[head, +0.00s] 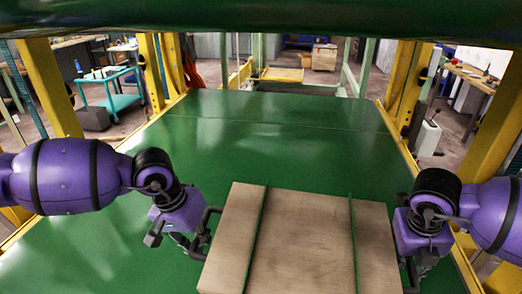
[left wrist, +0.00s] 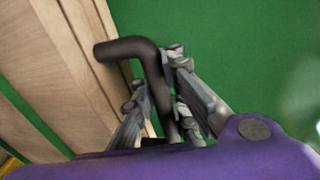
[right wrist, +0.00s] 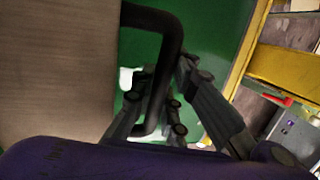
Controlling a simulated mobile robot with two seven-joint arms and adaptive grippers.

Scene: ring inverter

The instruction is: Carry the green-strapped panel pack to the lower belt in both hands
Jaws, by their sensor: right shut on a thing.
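The panel pack (head: 305,240), pale wood with two green straps, is low in the middle of the head view. It has a dark bent handle on each side. My left gripper (head: 192,247) is at its left handle (left wrist: 128,48), with fingers on either side of the bar; whether they clamp it is unclear. My right gripper (head: 415,265) is shut on the right handle (right wrist: 172,50). The wide green belt surface (head: 270,130) spreads below and beyond the pack. I cannot tell whether the pack touches it.
Yellow posts (head: 52,85) stand on both sides, with yellow rails along the green surface. A dark green beam (head: 260,18) crosses overhead. The green surface beyond the pack is clear. A teal cart (head: 108,92) stands outside on the left, a workbench on the right.

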